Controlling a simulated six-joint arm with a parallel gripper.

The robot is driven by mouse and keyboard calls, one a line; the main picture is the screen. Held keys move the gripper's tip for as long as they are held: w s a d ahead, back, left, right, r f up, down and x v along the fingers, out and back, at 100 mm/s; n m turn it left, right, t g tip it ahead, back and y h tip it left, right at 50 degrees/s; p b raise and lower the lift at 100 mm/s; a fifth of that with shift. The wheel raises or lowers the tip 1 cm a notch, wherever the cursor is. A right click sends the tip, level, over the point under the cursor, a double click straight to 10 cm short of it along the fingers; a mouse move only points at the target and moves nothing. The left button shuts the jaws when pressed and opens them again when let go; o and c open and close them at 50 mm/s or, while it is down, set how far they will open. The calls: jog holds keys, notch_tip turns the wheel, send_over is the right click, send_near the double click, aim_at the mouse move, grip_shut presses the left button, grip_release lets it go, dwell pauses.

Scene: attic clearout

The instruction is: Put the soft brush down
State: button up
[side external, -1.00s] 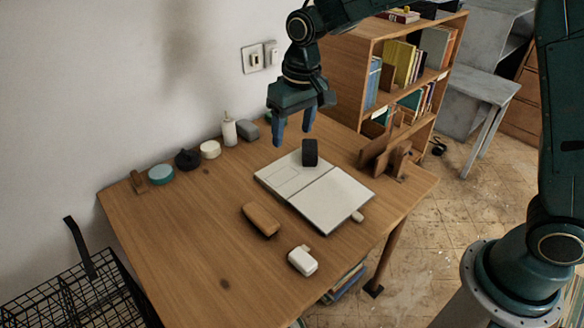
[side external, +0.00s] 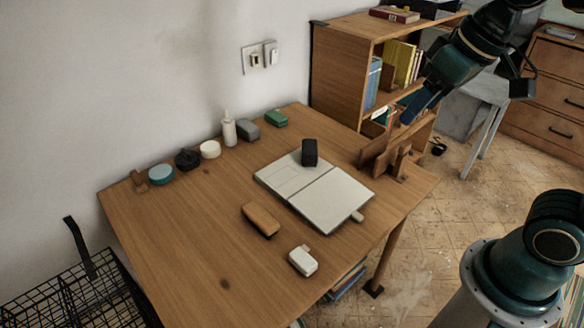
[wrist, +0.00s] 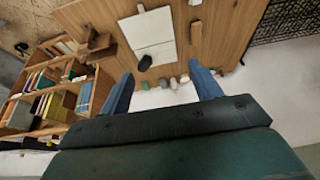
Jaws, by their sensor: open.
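My gripper (side external: 410,115) is open and empty, raised at the right of the desk in front of the bookcase. Its two blue fingers stand wide apart in the wrist view (wrist: 160,70). A brown, oblong, brush-like block (side external: 261,219) lies on the desk left of an open blank book (side external: 325,198); it also shows in the wrist view (wrist: 196,32). A small black block (side external: 309,152) stands at the book's far edge. I cannot tell for sure which of these is the soft brush. My gripper touches none of them.
A wooden stand (side external: 385,158) rises at the desk's right edge, close below my gripper. A white block (side external: 303,261) lies near the front. A white bottle (side external: 229,129), a green block (side external: 276,118) and several small things line the wall. The desk's left front is clear.

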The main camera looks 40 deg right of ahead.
jog(key=s+d+f+t, duration=0.1)
jog(key=s, duration=0.6)
jog(key=shift+d+f, duration=0.2)
jog(key=shift+w, duration=0.1)
dwell(0.3)
